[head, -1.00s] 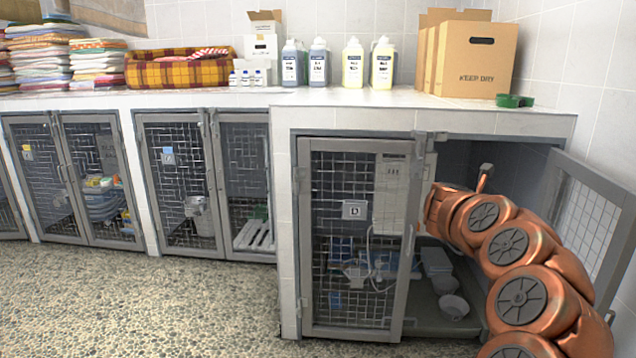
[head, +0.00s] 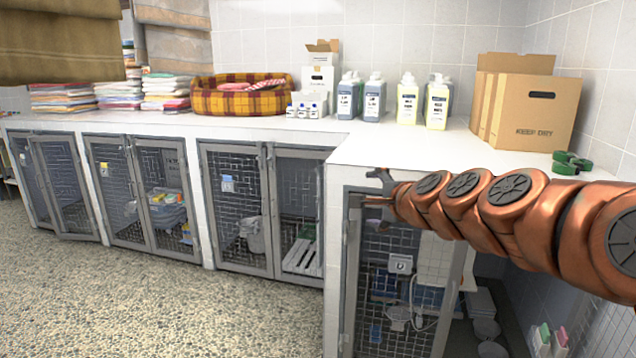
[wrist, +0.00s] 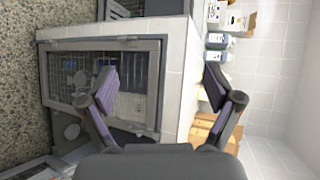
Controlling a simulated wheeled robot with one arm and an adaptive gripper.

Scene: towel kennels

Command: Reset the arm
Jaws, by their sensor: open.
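My gripper (head: 374,188) is at the left end of my copper arm, in front of the counter's front edge and near the top of the mesh door marked D (head: 400,264). In the wrist view my gripper (wrist: 162,88) has its two fingers spread wide with nothing between them. The white counter edge (wrist: 178,70) and the mesh door (wrist: 60,75) lie beyond the fingers. My arm reaches across the right side of the head view and hides part of the open kennel.
On the counter (head: 400,150) stand several bottles (head: 408,100), cardboard boxes (head: 535,110), a plaid pet bed (head: 240,100) and stacked towels (head: 115,92). A green item (head: 572,163) lies near the right wall. The pebbled floor (head: 150,300) at left is clear.

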